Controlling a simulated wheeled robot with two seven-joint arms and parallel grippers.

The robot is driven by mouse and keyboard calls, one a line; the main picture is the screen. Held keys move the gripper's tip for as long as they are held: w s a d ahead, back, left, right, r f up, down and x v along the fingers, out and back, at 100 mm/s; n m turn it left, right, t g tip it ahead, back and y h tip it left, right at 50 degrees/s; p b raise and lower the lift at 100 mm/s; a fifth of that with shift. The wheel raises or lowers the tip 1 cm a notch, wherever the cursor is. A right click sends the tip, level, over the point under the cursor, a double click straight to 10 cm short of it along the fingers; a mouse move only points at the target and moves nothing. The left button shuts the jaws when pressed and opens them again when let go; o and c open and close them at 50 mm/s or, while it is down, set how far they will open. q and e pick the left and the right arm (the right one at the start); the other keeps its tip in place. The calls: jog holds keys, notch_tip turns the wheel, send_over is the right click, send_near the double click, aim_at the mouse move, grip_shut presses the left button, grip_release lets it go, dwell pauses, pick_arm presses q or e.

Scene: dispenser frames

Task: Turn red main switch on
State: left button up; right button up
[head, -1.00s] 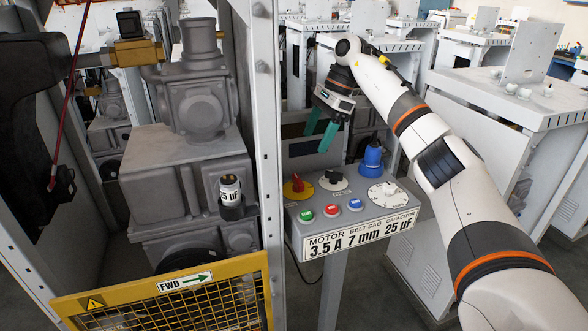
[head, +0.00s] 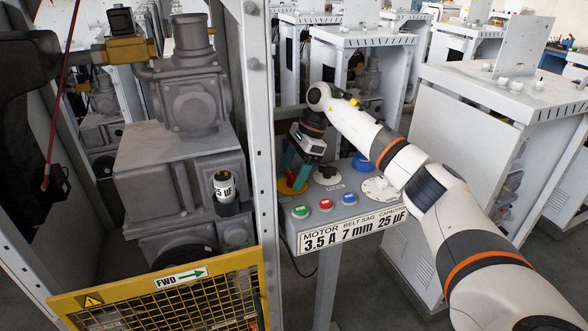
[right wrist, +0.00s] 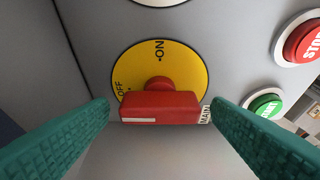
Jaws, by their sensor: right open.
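The red main switch (right wrist: 160,104) is a bar handle on a yellow disc (right wrist: 185,70) with ON and OFF marks, on the sloped grey control box (head: 385,213). In the right wrist view the bar lies level across the picture, its white-marked end to the left, on the OFF side. My right gripper (right wrist: 160,112) is open, with one green finger at each end of the bar; I see no clear contact. In the head view my right gripper (head: 297,165) is over the yellow disc (head: 287,188) and hides most of the switch. My left gripper is not in view.
Green (head: 300,212), red (head: 326,204) and blue (head: 349,199) buttons sit along the box front. A black knob (head: 326,173), a blue knob (head: 361,162) and a white dial (head: 376,188) are beside the switch. A white frame post (head: 262,150) stands close on the left.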

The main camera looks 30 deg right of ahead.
jog(key=c, duration=1)
jog(key=shift+m, duration=0.4)
jog(key=m+t, duration=0.1)
jog(key=m, duration=0.1)
jog(key=m+h, duration=0.1)
jog(key=m, duration=0.1)
jog(key=shift+s+m+t, duration=0.1)
jog(key=shift+m+t, duration=0.2)
jog(key=shift+t, duration=0.1)
jog(key=m+t+h, duration=0.1)
jog(key=m, duration=0.3)
jog(key=shift+s+a, duration=0.1)
jog(key=shift+a, duration=0.05)
jog(key=m+h, duration=0.1)
jog(key=m, duration=0.1)
jog(key=m+h, duration=0.1)
jog(key=m, duration=0.2)
jog(key=shift+a+t+b, duration=0.15)
jog(key=shift+t+b, duration=0.15)
jog(key=shift+t, duration=0.1)
jog(key=shift+m+h+b, duration=0.3)
jog(key=shift+m+h, duration=0.4)
jog(key=shift+m, duration=1.1)
jog(key=o, duration=1)
